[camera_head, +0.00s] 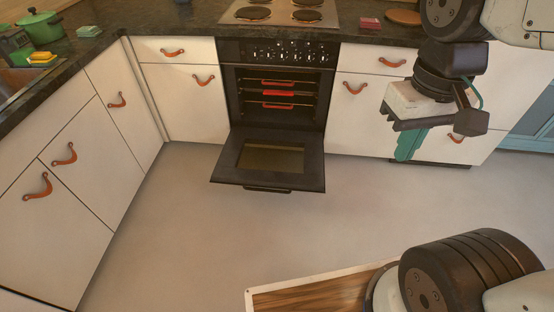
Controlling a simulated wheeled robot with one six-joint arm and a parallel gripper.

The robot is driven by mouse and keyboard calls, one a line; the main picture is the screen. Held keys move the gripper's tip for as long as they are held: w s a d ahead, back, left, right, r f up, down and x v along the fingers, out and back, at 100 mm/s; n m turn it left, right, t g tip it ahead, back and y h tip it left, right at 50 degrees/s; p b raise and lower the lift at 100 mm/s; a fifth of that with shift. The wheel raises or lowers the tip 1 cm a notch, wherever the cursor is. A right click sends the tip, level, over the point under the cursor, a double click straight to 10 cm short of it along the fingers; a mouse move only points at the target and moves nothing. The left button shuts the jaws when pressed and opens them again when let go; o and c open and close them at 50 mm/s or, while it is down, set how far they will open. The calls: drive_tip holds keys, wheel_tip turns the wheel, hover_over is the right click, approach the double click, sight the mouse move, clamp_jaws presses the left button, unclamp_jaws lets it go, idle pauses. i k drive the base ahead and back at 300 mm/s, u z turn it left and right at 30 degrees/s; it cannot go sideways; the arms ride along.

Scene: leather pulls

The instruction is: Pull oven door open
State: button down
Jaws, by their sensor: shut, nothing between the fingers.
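The oven (277,90) stands in the cabinet row at the back, under the stovetop. Its door (268,162) is hinged down and lies open, out over the floor, with the inside of the oven showing. The door's handle (267,189) shows at the front edge. Red-edged racks (278,93) are inside the oven. My gripper (405,150), with green fingers, is to the right of the door, in front of the right cabinets. It is shut, holds nothing and is apart from the door and handle.
White cabinets with orange leather pulls (354,88) flank the oven, and more stand along the left (65,154). The stovetop (280,12) is above the oven. A green pot (41,28) stands on the left counter. The grey floor (200,235) in front is clear.

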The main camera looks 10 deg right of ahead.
sight(226, 171)
drive_tip(key=z, duration=0.05)
drive_tip(key=k, duration=0.5)
drive_tip(key=u, duration=0.75)
drive_tip(key=i, duration=1.85)
drive_tip(key=z, duration=0.65)
